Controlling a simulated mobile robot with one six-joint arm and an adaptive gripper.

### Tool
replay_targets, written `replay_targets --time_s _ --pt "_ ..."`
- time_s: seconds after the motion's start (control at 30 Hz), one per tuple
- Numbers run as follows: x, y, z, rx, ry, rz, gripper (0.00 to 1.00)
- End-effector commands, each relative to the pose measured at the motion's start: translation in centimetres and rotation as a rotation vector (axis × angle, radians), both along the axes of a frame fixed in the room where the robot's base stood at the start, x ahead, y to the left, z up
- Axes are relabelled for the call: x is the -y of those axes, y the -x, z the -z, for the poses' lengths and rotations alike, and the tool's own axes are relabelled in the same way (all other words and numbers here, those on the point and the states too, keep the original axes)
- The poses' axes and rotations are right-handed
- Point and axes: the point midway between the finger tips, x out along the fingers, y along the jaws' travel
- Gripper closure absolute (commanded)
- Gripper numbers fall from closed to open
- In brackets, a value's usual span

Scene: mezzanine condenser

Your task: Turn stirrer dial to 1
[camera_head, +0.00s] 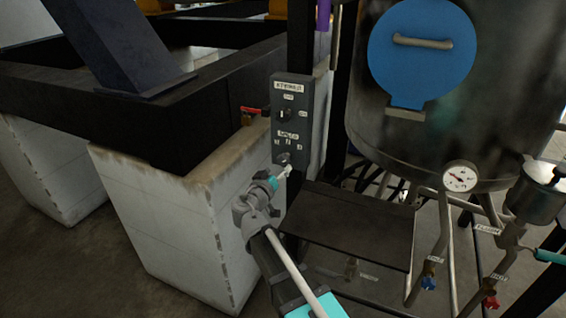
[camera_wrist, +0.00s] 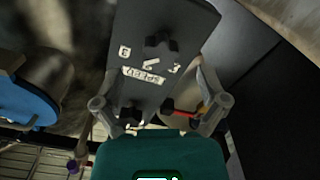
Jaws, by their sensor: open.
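A dark grey upright control panel (camera_head: 305,130) carries a small label at its top, an upper knob (camera_head: 284,114) and a lower dial (camera_head: 283,158) under another label and small number tags. In the wrist view the panel (camera_wrist: 190,22) appears roughly upside down. There the black lower dial (camera_wrist: 160,45) shows beyond the fingertips, with number tags beside it. Its pointer setting cannot be read for sure. My gripper (camera_head: 289,171) is just below and in front of the lower dial. In the wrist view my gripper (camera_wrist: 157,72) is open, its fingers spread either side, apparently empty.
A red-handled valve (camera_head: 249,111) sticks out left of the panel, by a white concrete block (camera_head: 165,215). A steel vessel with a blue round cover (camera_head: 423,65) stands right. A dark flat plate (camera_head: 350,224) lies below. A gauge (camera_head: 460,178) and pipes are further right.

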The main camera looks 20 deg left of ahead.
Motion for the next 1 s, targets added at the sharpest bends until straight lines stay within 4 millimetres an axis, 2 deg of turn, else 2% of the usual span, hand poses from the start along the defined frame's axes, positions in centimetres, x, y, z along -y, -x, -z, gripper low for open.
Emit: replay_targets --time_s 0.1,0.3,0.5,0.77,0.8,1.0 --pt "0.1 -1.9 0.0 0.0 0.0 0.002 0.08" --pt "0.3 -3.9 0.0 0.0 0.0 0.002 0.08" --pt "0.4 -4.6 0.0 0.0 0.0 0.0 0.08" --pt "0.4 -4.7 0.0 0.0 0.0 0.001 0.08" --pt "0.4 -4.7 0.0 0.0 0.0 0.001 0.1" --pt "0.4 -4.7 0.0 0.0 0.0 0.001 0.47"
